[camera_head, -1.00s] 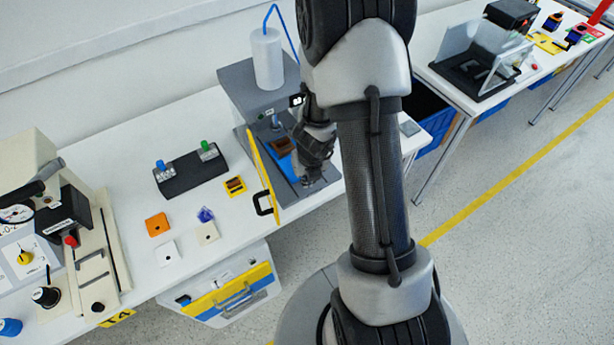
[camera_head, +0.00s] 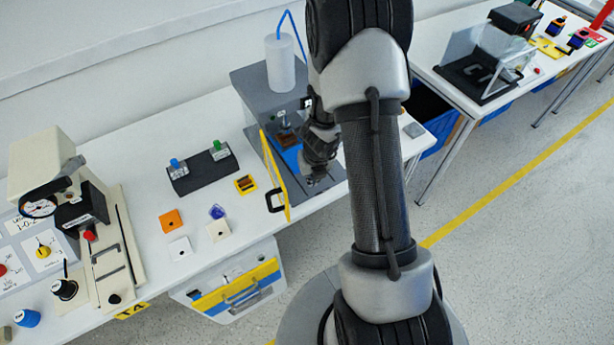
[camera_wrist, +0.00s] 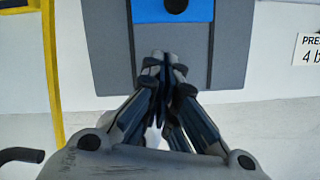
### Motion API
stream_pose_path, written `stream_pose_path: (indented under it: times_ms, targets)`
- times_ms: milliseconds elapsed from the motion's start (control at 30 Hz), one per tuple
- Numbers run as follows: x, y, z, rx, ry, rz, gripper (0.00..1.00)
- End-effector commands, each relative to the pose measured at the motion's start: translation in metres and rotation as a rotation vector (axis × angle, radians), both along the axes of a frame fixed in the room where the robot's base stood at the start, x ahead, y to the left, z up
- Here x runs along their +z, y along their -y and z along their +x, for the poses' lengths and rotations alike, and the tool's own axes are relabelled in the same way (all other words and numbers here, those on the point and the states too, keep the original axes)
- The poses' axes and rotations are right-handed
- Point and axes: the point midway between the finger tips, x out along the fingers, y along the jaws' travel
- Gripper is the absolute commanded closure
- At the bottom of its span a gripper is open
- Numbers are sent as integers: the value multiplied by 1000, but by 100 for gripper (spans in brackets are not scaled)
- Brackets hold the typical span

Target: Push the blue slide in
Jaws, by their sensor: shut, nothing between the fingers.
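The blue slide (camera_head: 290,156) lies in a track on the base of the grey machine (camera_head: 254,92), with a brown piece (camera_head: 286,140) at its inner end. In the wrist view the near end of the blue slide (camera_wrist: 148,10) shows at the top, with a round black knob (camera_wrist: 175,5) on it. My gripper (camera_wrist: 163,58) is shut and empty over the dark track, in front of the slide's near end. A gap shows in that view between fingertips and slide. In the head view my gripper (camera_head: 316,176) is partly hidden behind my arm.
The yellow-framed door (camera_head: 275,176) stands open just left of the slide, with a black handle (camera_head: 274,200). A white bottle (camera_head: 281,64) with a blue hose stands on the machine. A black switch box (camera_head: 203,171) and small coloured blocks lie on the table to the left.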

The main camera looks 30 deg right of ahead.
Motion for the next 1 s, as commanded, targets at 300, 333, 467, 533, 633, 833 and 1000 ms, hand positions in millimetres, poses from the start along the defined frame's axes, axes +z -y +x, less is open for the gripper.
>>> stream_pose_path:
  times_ms: [300, 333, 467, 533, 633, 833, 1000]
  targets:
    - [73, -5, -17, 0, -2, 1, 100]
    - [77, -5, -18, 0, -2, 1, 100]
    - [90, -6, -22, 0, -2, 3, 100]
    - [94, -6, -23, 0, -2, 3, 100]
    - [97, -7, -25, 0, -2, 3, 100]
    - [97, -7, -24, 5, -2, 2, 100]
    - [128, -25, -11, 217, 48, -18, 100]
